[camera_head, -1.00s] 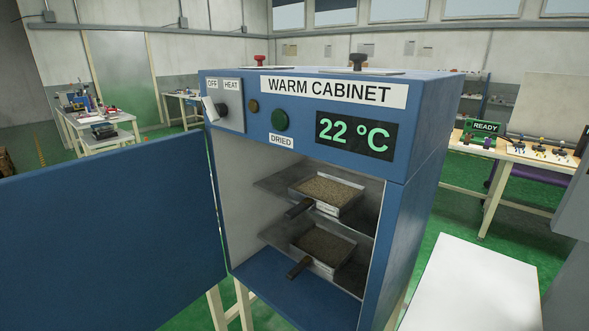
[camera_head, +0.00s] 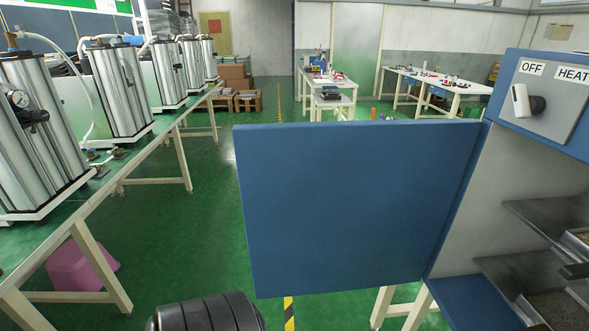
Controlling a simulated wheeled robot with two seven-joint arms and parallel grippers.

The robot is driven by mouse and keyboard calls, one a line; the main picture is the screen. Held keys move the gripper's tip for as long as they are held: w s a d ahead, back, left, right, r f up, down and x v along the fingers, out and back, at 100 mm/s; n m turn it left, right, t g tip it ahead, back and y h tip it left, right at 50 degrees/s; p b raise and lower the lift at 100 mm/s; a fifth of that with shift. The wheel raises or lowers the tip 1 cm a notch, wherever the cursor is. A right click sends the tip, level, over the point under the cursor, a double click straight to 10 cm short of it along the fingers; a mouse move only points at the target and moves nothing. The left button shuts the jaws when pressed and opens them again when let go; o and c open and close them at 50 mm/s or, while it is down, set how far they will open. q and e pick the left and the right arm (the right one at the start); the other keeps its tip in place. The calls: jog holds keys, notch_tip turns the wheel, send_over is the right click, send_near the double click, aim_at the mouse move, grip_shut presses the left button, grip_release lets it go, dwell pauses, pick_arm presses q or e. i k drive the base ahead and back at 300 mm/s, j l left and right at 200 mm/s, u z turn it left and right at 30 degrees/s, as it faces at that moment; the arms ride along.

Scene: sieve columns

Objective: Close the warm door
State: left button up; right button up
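The warm cabinet (camera_head: 545,135) stands at the right edge, partly cut off by the frame. Its blue door (camera_head: 350,205) is wide open, swung out to the left of the cabinet, and fills the middle of the view. The door joins the cabinet along its right edge. No handle shows on the visible face of the door. A switch (camera_head: 525,101) sits on the cabinet's panel between the OFF and HEAT labels. Inside are shelves (camera_head: 550,212) with parts of two trays. Neither gripper is in view; only a dark rounded part of my arm shows at the bottom.
A long bench (camera_head: 130,175) with several steel columns (camera_head: 120,90) runs along the left. A pink bin (camera_head: 82,268) is under it. Green floor (camera_head: 205,200) is clear between bench and door. Tables (camera_head: 330,102) and boxes (camera_head: 236,80) stand farther back.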

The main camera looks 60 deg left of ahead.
aim_at(337, 206)
jog(key=k+j, duration=0.1)
jog(key=j, duration=1.35)
jog(key=k+j, duration=0.15)
jog(key=j, duration=0.55)
jog(key=i+j+z, duration=0.1)
jog(key=j+z, duration=0.8)
jog(key=j, duration=0.2)
jog(key=k+j+z, duration=0.1)
jog(key=j+z, duration=0.35)
jog(key=k+j, duration=0.3)
jog(key=j, duration=0.15)
